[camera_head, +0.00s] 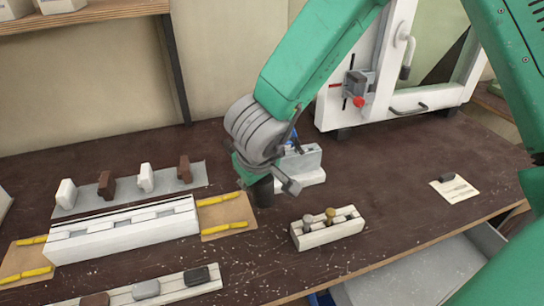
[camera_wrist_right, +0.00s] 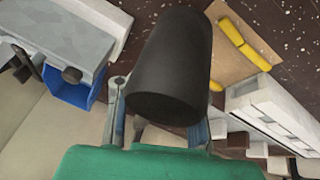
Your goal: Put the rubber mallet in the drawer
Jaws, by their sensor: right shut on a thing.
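The rubber mallet shows as a black cylinder (camera_head: 264,193) under my right gripper (camera_head: 268,180) in the head view, near the middle of the bench. In the right wrist view the black cylinder (camera_wrist_right: 172,70) fills the centre, between the fingers of my right gripper (camera_wrist_right: 160,118), which is shut on it. I cannot make out the mallet's handle. The drawer (camera_head: 415,278) is pulled out below the bench's front edge at the lower right. Its grey inside looks empty where visible, and my arm hides part of it. My left gripper is not in view.
A white block with two knobbed tools (camera_head: 328,233) stands right of the mallet, toward the drawer. A long white fixture (camera_head: 125,232) lies left. A grey-white vise-like block (camera_head: 300,165) and a white frame (camera_head: 400,75) stand behind. A paper card (camera_head: 455,190) lies right.

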